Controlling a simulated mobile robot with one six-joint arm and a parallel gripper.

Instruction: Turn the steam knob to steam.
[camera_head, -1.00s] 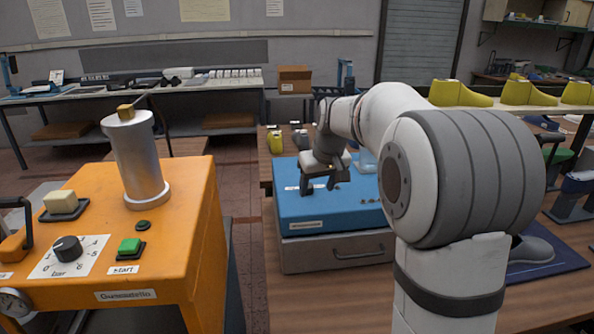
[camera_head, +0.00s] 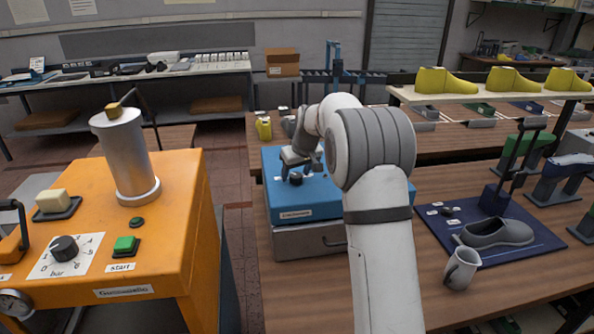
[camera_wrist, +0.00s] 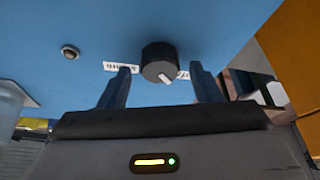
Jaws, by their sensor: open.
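The steam knob is a round black knob (camera_head: 295,179) on the top of a blue unit (camera_head: 300,206). In the wrist view the knob (camera_wrist: 159,57) shows large, with a white pointer mark angled down and slightly right. A small white label lies on each side of it; both are upside down and partly hidden by the fingers. My gripper (camera_head: 298,173) is over the blue unit. In the wrist view its open fingers (camera_wrist: 160,70) stand to the left and right of the knob. I cannot tell whether they touch it.
An orange machine (camera_head: 170,230) with a metal cylinder and its own black dial (camera_head: 64,248) stands left, across a gap. A mug (camera_head: 461,268) and a grey shoe (camera_head: 497,233) on a blue mat are right on the wooden bench. A small metal button (camera_wrist: 70,52) is left of the knob.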

